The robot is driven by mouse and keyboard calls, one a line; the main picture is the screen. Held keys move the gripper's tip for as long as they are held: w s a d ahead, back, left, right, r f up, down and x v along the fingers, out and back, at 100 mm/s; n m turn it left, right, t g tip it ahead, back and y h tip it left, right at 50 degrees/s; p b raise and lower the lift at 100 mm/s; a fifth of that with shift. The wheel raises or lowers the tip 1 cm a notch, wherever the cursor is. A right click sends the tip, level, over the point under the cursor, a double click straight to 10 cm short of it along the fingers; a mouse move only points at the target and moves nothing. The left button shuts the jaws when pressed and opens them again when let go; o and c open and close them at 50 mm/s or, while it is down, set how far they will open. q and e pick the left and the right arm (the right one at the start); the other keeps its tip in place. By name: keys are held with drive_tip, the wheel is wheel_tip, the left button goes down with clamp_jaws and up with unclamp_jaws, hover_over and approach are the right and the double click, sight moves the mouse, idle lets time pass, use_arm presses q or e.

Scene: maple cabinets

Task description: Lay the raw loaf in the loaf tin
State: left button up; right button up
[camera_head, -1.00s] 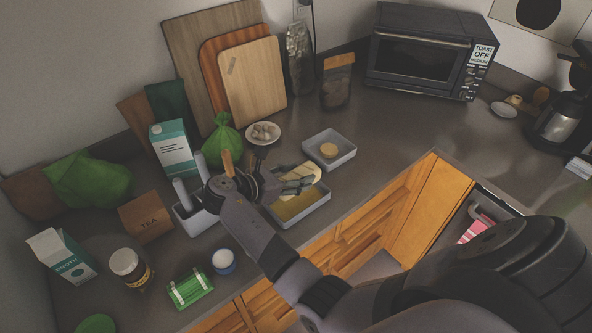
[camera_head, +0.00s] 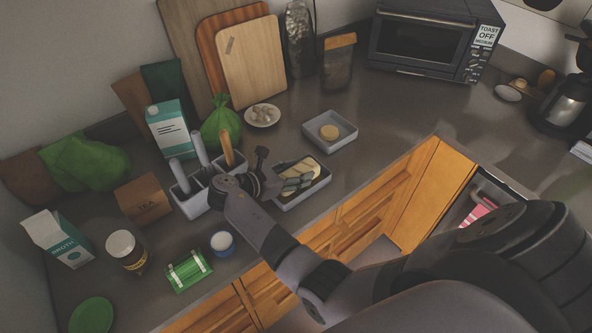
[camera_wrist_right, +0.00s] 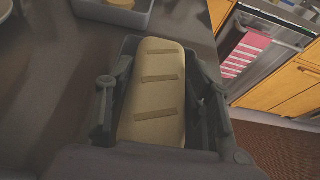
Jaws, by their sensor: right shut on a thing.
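The raw loaf (camera_wrist_right: 155,90) is pale and long with slanting marks on top. It lies between the fingers of my right gripper (camera_wrist_right: 160,98), which is shut on it. The grey loaf tin (camera_wrist_right: 203,66) shows around the loaf's far end and right side. In the head view the loaf (camera_head: 302,169) is partly behind my right gripper (camera_head: 292,182) and lines up over the tin (camera_head: 306,200). Its underside is hidden, so I cannot tell whether it touches the tin's floor. My left gripper is not in view.
A square grey tin (camera_head: 345,143) with a round piece of dough stands behind. A utensil holder (camera_head: 192,203) is close on the left of my gripper, and a blue-and-white jar (camera_head: 222,244) is nearer the front. Open counter (camera_head: 410,115) lies to the right.

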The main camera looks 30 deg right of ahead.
drive_tip(key=shift+f, duration=0.5)
idle(1.0)
drive_tip(key=shift+f, duration=0.15)
idle(1.5)
drive_tip(key=o, duration=1.5)
wheel_tip(320, 180, up, 10)
drive_tip(key=shift+r, duration=0.1)
